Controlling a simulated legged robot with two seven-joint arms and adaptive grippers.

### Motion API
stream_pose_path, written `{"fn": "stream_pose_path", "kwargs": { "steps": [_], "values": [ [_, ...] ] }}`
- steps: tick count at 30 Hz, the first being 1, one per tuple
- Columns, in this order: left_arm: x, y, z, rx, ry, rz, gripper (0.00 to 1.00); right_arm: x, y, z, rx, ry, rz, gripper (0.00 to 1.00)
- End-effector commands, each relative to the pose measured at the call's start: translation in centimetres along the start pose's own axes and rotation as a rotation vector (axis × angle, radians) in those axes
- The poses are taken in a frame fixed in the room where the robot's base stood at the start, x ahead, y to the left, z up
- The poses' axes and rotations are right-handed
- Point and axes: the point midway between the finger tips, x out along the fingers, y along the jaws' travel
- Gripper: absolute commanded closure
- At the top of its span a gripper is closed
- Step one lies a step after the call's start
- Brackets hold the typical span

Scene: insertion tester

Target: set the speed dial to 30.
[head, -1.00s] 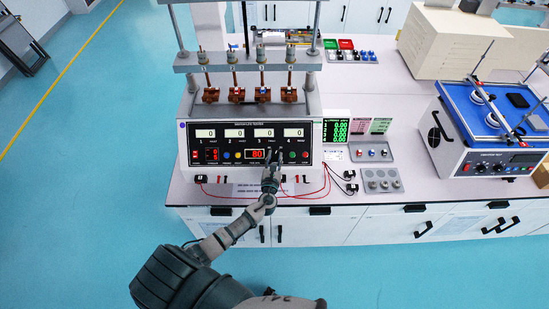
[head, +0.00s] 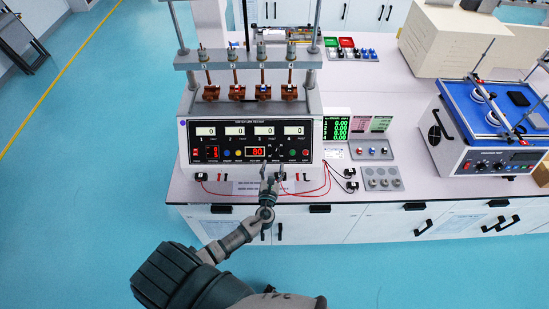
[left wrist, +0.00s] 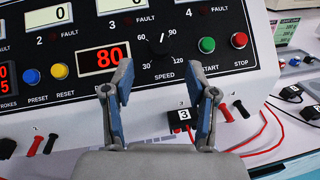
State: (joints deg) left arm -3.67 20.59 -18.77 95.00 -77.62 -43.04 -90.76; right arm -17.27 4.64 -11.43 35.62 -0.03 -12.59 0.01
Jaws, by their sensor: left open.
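The speed dial (left wrist: 160,47) is a black knob on the tester's black front panel, with a scale marked from 30 at lower left to 120 at lower right. Its white mark appears to point roughly upward. The red speed display (left wrist: 101,57) beside it reads 80; it also shows in the head view (head: 255,152). My left gripper (left wrist: 161,76) is open and empty, its fingers apart below and either side of the dial, not touching it. In the head view the left gripper (head: 272,170) is just in front of the panel. My right gripper is not in view.
The green start button (left wrist: 207,45) and red stop button (left wrist: 239,40) sit right of the dial. Blue preset (left wrist: 32,76) and yellow reset (left wrist: 59,71) buttons sit left. Red leads (left wrist: 262,135) and black plugs lie below the panel.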

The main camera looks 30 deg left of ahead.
Motion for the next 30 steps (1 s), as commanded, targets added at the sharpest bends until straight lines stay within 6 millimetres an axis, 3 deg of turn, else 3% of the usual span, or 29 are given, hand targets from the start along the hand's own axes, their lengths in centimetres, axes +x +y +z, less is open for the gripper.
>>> {"fn": "stream_pose_path", "kwargs": {
  "steps": [3, 9, 20, 23, 27, 30],
  "values": [
    [-2.6, 0.0, -0.1, -0.001, 0.001, -0.001, 0.43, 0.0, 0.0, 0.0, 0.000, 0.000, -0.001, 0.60],
    [-5.0, 0.0, 0.0, 0.000, -0.001, 0.000, 0.43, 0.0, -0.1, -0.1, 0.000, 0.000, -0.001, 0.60],
    [-5.5, 0.0, 0.0, 0.001, -0.002, 0.001, 0.43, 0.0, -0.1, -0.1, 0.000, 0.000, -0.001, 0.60],
    [-6.0, 1.4, -0.7, 0.038, -0.012, -0.023, 0.43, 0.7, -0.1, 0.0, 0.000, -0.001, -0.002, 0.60],
    [-7.9, 5.0, -1.7, 0.174, -0.054, -0.150, 0.43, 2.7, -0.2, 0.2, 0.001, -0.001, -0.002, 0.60],
    [-9.3, 6.1, -1.5, 0.258, -0.081, -0.253, 0.43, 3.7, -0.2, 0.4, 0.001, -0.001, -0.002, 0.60]
  ]
}}
